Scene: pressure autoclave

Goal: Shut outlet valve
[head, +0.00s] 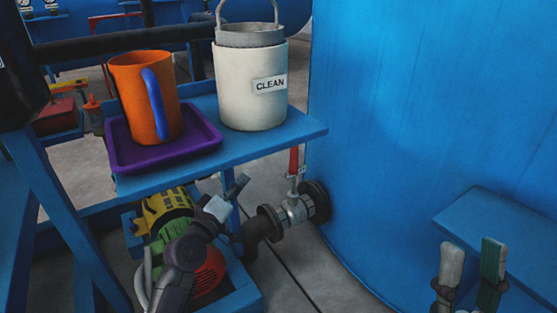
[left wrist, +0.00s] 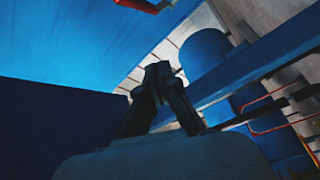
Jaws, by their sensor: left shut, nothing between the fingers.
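The outlet valve (head: 294,209) is a grey metal body on the short pipe at the foot of the big blue vessel. Its red lever (head: 294,161) stands upright from the valve, close to the shelf edge. My left gripper (head: 229,194) is below the shelf, left of the valve and apart from the lever. It is shut and empty; its closed fingers also show in the left wrist view (left wrist: 158,78). A red piece at the top of that view is cut off, and I cannot tell what it is. My right gripper (head: 470,262) is open and empty at the lower right.
The blue shelf (head: 300,128) above my left gripper holds a purple tray (head: 125,160) with an orange jug (head: 140,100), and a white CLEAN container (head: 250,105). A yellow, green and red pump (head: 168,206) sits below. The blue vessel (head: 390,120) bounds the right side.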

